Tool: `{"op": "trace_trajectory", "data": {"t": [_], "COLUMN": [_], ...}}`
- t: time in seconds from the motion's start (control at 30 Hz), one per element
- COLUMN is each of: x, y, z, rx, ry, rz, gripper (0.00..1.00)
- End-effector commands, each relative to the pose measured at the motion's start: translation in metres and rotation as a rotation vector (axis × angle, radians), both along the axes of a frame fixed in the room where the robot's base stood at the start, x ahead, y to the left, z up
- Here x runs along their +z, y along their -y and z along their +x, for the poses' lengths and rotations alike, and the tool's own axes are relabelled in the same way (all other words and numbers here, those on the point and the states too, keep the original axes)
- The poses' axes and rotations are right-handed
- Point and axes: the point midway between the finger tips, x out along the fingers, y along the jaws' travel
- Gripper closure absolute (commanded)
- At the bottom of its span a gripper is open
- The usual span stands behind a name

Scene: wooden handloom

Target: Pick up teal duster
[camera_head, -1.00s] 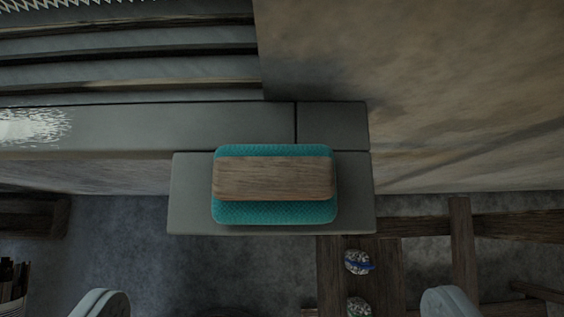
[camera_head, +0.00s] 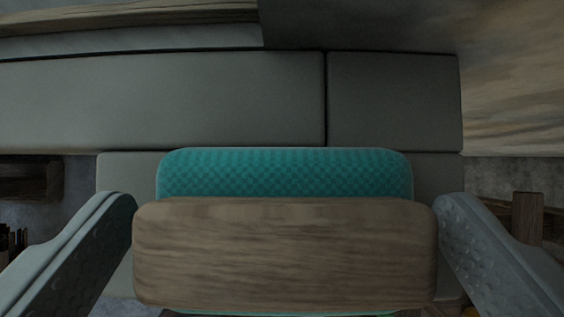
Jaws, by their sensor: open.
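The teal duster (camera_head: 285,172) has a textured teal pad with a wooden block handle (camera_head: 285,252) on top. It rests on a small grey ledge (camera_head: 122,172) and fills the lower middle of the view. My gripper (camera_head: 285,225) is open, with one finger to the left and one to the right of the wooden handle. Both fingertips are very close to the handle's ends; I cannot tell whether they touch it. The near edge of the pad is mostly hidden under the handle.
A grey beam (camera_head: 160,100) runs across behind the ledge, with a seam near its right end. A tan wall surface (camera_head: 515,100) is at the right. Dark wooden parts (camera_head: 30,180) stand lower at the left, and more show at the lower right.

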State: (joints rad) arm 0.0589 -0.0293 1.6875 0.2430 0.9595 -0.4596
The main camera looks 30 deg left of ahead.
Motion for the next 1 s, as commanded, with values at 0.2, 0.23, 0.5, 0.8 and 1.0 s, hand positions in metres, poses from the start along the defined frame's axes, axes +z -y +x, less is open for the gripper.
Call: {"op": "trace_trajectory", "data": {"t": [0.2, 0.23, 0.5, 0.8, 1.0], "x": [-0.010, -0.010, -0.010, -0.008, 0.011], "y": [-0.002, -0.002, -0.002, -0.002, -0.001], "z": [0.006, 0.006, 0.006, 0.005, 0.003], "rx": [-0.001, -0.001, 0.000, -0.001, 0.000], "ry": [0.002, 0.002, 0.001, 0.001, 0.004], "rz": [0.000, 0.000, 0.000, 0.000, 0.000], "gripper": [0.00, 0.00, 0.32, 0.33, 0.33]}}
